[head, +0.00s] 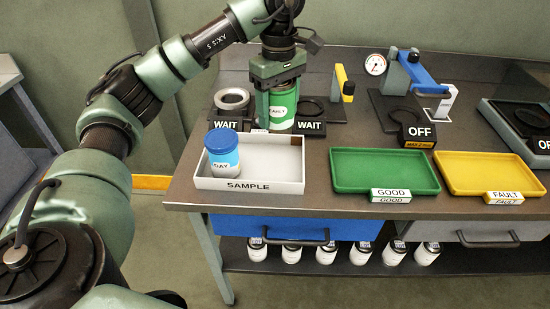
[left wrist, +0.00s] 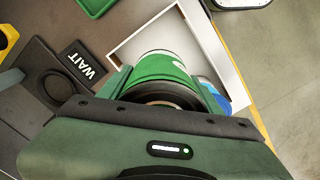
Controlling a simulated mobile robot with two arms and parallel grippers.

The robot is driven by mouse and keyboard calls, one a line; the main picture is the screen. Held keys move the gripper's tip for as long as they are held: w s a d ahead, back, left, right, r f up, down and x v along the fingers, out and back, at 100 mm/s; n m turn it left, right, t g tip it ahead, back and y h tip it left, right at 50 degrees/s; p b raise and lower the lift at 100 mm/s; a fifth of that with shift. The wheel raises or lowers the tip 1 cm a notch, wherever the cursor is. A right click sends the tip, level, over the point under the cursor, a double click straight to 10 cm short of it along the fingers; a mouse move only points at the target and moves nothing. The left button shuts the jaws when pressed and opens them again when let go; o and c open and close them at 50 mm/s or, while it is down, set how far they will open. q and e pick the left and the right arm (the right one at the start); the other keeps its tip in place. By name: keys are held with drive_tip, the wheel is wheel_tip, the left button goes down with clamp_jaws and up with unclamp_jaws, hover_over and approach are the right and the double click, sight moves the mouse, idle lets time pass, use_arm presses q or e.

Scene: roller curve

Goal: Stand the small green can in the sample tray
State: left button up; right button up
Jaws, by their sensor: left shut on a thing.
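The green can (head: 283,108), with a white label, is upright in my left gripper (head: 277,82), which is shut on it. In the head view it covers part of the WAIT stand behind the sample tray's back edge. The left wrist view shows the can (left wrist: 163,66) between the fingers, in front of the tray (left wrist: 140,38). The white sample tray (head: 250,186) holds a blue-lidded can (head: 222,160) standing at its left; part of this can also shows in the left wrist view (left wrist: 213,95). Any gap under the green can is hard to judge. My right gripper is out of view.
The tray's middle and right look free. A green GOOD tray (head: 384,189) and a yellow FAULT tray (head: 485,190) stand empty to the right. WAIT holders (head: 318,103) stand behind the sample tray. An OFF device (head: 400,112) is at the back right.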

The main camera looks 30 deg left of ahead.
use_arm(q)
wheel_tip(320, 180, down, 5)
hover_over(278, 166)
wheel_tip(278, 166, down, 4)
drive_tip(key=shift+f, duration=0.4)
wheel_tip(278, 166, down, 4)
drive_tip(key=shift+f+p, duration=0.1)
drive_tip(key=shift+p, duration=0.4)
drive_tip(key=shift+f, duration=0.1)
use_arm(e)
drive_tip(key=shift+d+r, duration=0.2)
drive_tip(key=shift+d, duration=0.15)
use_arm(q)
drive_tip(key=shift+f, duration=0.1)
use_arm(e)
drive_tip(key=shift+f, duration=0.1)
use_arm(q)
drive_tip(key=o, duration=1.5)
